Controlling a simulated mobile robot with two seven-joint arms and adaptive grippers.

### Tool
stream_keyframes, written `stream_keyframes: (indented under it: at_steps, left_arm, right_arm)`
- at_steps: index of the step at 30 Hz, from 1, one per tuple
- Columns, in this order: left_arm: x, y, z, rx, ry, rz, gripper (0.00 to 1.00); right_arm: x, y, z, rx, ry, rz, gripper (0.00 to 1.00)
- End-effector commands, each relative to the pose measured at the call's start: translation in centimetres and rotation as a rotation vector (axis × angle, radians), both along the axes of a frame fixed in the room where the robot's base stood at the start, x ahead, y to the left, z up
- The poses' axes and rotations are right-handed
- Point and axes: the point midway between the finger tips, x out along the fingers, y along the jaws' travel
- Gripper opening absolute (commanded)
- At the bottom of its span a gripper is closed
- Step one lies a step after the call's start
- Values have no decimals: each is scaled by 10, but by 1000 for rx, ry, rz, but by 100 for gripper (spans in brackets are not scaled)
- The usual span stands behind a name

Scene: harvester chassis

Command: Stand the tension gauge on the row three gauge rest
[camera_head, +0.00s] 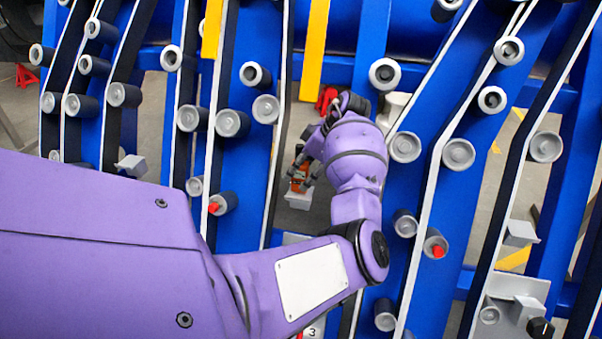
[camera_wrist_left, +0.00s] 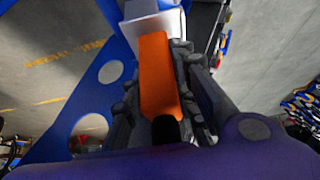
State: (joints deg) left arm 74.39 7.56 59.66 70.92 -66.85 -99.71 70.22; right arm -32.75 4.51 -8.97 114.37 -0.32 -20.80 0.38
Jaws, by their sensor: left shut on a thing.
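The tension gauge (camera_head: 299,172) is an orange block with a dark end, partly hidden by fingers in the head view. My left gripper (camera_head: 303,178) is shut on it. In the left wrist view the orange gauge (camera_wrist_left: 157,75) lies between the dark fingers of my left gripper (camera_wrist_left: 155,90). A light grey rest (camera_head: 297,199) shows just below the gauge, in the row above the number 3 label (camera_head: 311,332). A pale grey block (camera_wrist_left: 152,28) shows at the gauge's far end in the wrist view. I cannot tell whether gauge and rest touch. My right gripper is out of view.
Blue frame plates with grey rollers (camera_head: 404,147) and pale belts stand on both sides of my left arm. Other grey brackets (camera_head: 131,166) and (camera_head: 520,234) sit in neighbouring rows. A yellow bar (camera_head: 314,50) hangs above the gripper. Grey floor shows between the plates.

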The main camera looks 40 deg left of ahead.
Motion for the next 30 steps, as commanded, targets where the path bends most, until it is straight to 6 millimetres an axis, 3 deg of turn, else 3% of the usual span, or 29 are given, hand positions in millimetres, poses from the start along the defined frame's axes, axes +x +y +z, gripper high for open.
stream_keyframes:
  at_steps: [14,15,19,30]
  left_arm:
    - [0,0,-7,1,0,1,0]
    - [0,0,-7,1,0,1,28]
    - [0,0,-7,1,0,1,46]
    - [1,-1,-6,0,0,-1,48]
  right_arm:
    - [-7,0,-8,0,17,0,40]
    - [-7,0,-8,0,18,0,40]
    - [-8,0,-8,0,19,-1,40]
    - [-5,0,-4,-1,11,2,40]
